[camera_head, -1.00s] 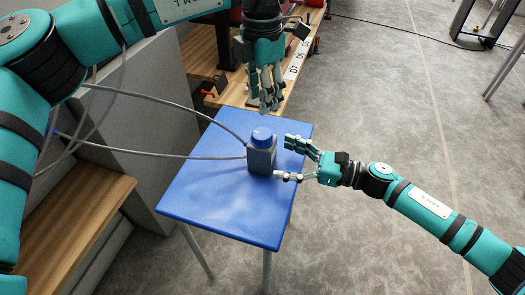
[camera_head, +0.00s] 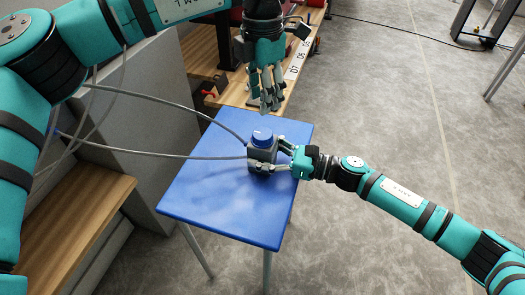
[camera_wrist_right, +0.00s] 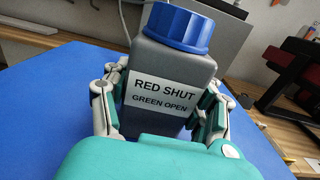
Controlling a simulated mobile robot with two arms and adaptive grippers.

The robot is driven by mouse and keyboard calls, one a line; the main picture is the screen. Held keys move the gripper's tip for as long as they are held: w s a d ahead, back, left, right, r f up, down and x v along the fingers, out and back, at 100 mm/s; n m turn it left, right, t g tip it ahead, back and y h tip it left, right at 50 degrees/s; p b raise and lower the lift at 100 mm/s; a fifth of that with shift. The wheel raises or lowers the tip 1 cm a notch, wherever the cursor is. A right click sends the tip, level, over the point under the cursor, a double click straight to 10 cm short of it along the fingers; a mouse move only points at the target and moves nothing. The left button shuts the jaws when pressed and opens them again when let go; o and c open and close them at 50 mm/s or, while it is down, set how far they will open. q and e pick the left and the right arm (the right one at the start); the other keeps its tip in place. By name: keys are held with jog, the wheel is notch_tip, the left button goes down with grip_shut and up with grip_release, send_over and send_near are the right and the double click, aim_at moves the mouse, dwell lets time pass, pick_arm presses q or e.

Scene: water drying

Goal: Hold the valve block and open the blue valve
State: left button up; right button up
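The valve block (camera_head: 265,152) is a dark grey box standing upright on the blue table. Its label (camera_wrist_right: 162,95) reads "RED SHUT GREEN OPEN" in the right wrist view. The round blue valve (camera_head: 262,135) sits on top and also shows in the wrist view (camera_wrist_right: 181,27). My right gripper (camera_head: 274,157) has its fingers on either side of the block, below the valve. I cannot tell whether they press on it. My left gripper (camera_head: 267,100) points down just behind and above the valve, apart from it and empty; its finger opening is unclear.
Two grey hoses (camera_head: 195,157) run left from the block. The blue table (camera_head: 215,205) is otherwise bare. A wooden bench (camera_head: 231,96) with equipment stands behind it, and a grey panel (camera_head: 160,95) stands at left. Grey floor is free at right.

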aim_at(262, 133)
jog(key=c, duration=0.7)
pick_arm(q)
jog(key=o, duration=0.6)
jog(key=shift+r+n, duration=0.15)
jog(key=shift+n, duration=0.55)
jog(key=n, duration=0.2)
jog(key=r+n, duration=0.1)
jog(key=n, duration=0.2)
notch_tip(262, 133, down, 11)
jog(key=n, duration=0.4)
jog(key=shift+f, duration=0.1)
jog(key=shift+c, duration=0.2)
jog(key=c, duration=1.1)
